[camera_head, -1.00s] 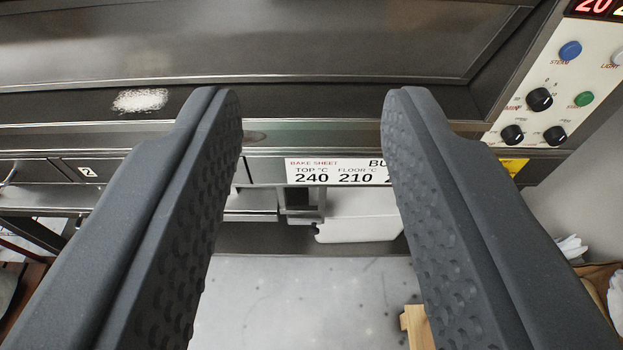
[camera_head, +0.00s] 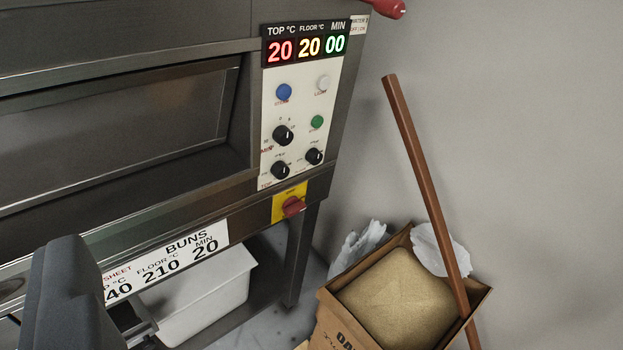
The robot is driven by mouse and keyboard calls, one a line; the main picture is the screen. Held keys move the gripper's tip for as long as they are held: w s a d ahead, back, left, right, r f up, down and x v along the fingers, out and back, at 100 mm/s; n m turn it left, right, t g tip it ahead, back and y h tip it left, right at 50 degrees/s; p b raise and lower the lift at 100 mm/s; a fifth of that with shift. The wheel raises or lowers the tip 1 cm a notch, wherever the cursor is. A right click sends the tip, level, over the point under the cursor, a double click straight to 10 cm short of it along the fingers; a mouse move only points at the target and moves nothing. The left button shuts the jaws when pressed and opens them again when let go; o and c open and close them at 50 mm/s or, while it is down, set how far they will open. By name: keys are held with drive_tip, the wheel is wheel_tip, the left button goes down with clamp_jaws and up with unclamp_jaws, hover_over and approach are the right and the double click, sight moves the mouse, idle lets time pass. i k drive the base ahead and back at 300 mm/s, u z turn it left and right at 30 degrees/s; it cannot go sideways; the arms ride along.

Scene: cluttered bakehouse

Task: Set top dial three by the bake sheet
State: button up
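The oven's control panel (camera_head: 300,110) is at upper middle. Its display (camera_head: 305,47) reads TOP 20, FLOOR 20, MIN 00. Three black dials show: an upper one (camera_head: 283,135), a lower left one (camera_head: 280,170) and a lower right one (camera_head: 313,156). Their small labels are mostly too small to read. The bake sheet (camera_head: 190,252) is on the oven front under the door; it shows BUNS, FLOOR 210 and MIN 20. Its TOP figure is partly hidden, ending in 40. One finger of my gripper (camera_head: 70,300) shows at lower left, apart from the dials; the other is out of view.
A blue button (camera_head: 284,92), a white one (camera_head: 323,82) and a green one (camera_head: 317,122) are on the panel. A red switch (camera_head: 293,207) is below. A brown pole (camera_head: 425,180) leans over a cardboard box (camera_head: 340,310) at the right. A white bin (camera_head: 215,295) is under the oven.

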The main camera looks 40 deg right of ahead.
sight(279, 169)
drive_tip(key=z, duration=1.05)
drive_tip(key=k, duration=1.7)
drive_tip(key=u, duration=0.6)
drive_tip(key=i, duration=1.7)
drive_tip(key=z, duration=0.05)
